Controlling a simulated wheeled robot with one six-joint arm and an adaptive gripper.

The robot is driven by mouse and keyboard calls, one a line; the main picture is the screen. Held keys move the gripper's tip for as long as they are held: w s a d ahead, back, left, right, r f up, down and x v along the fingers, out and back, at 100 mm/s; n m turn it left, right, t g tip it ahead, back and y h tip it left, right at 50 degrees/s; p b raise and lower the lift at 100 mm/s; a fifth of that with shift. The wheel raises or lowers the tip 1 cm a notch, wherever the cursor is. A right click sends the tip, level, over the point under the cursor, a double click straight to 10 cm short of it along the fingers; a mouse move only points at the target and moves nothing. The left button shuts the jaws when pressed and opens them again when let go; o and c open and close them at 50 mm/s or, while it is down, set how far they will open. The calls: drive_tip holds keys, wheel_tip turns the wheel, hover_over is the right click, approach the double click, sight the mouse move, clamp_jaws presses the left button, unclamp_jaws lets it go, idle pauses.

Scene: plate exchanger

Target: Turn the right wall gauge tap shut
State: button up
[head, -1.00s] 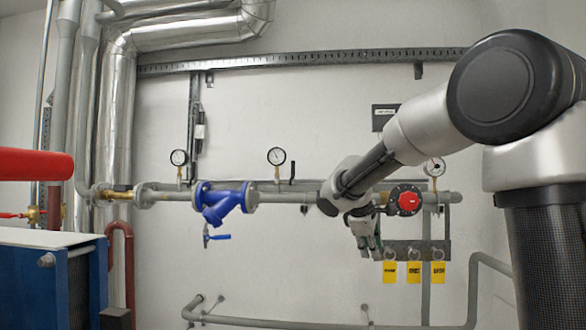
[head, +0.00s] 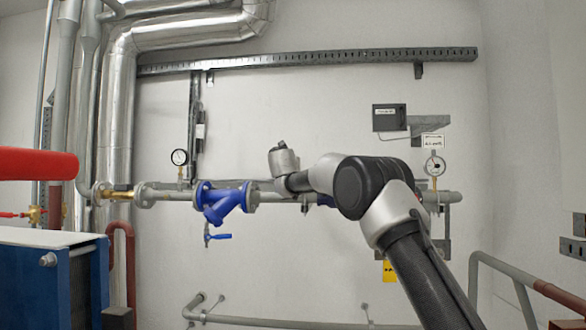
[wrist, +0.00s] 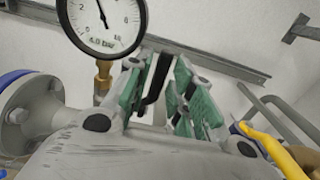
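The tap's black lever (wrist: 155,82) stands slanted between the green-padded fingers of my gripper (wrist: 158,65) in the wrist view. The fingers are apart on either side of it; whether one touches it I cannot tell. A round white gauge (wrist: 103,18) on a brass stem stands just left of the fingers. In the head view my gripper (head: 284,160) is up at the wall pipe, right of the blue strainer (head: 226,202). It hides the middle gauge and the lever there.
Another gauge (head: 180,158) stands on the pipe to the left, and one (head: 434,167) to the right. A grey flange (wrist: 35,115) and a yellow part (wrist: 285,150) flank my gripper in the wrist view. A grey rail (head: 310,60) runs above.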

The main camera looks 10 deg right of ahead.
drive_tip(key=shift+w+d, duration=0.3)
drive_tip(key=shift+w, duration=0.35)
clamp_jaws()
